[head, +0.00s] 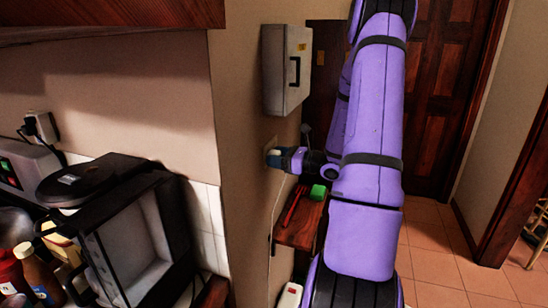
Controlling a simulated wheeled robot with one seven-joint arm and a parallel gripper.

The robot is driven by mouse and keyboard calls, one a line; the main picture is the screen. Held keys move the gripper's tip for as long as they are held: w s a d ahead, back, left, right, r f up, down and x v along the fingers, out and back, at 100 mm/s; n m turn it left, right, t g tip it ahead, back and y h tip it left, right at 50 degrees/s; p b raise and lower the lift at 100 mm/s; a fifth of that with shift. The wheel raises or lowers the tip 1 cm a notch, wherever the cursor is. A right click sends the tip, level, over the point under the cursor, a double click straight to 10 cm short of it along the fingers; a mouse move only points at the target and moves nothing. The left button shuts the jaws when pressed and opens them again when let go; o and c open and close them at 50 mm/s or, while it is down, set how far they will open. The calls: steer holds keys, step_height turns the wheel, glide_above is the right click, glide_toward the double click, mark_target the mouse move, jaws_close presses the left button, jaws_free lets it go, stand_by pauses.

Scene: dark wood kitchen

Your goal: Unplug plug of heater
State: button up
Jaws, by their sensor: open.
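The plug (272,153) is in a wall socket (271,145) on the side wall, below the grey wall box. A thin pale cord (274,215) hangs from it down the wall. My gripper (281,158) points left at the plug, with its fingertips close beside or around it. It is open; the fingers are small and dark, and I cannot tell whether they touch the plug. A whitish casing (289,297) at the bottom edge, partly cut off, may be the heater.
A grey wall box (287,70) hangs above the plug. A black appliance (140,235) and bottles crowd the left counter. Tiled floor (455,260) at right is clear.

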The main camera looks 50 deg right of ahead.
stand_by(0.7)
jaws_close()
steer(key=shift+v, duration=3)
steer(key=shift+x, duration=1.65)
steer(key=shift+s, duration=0.1)
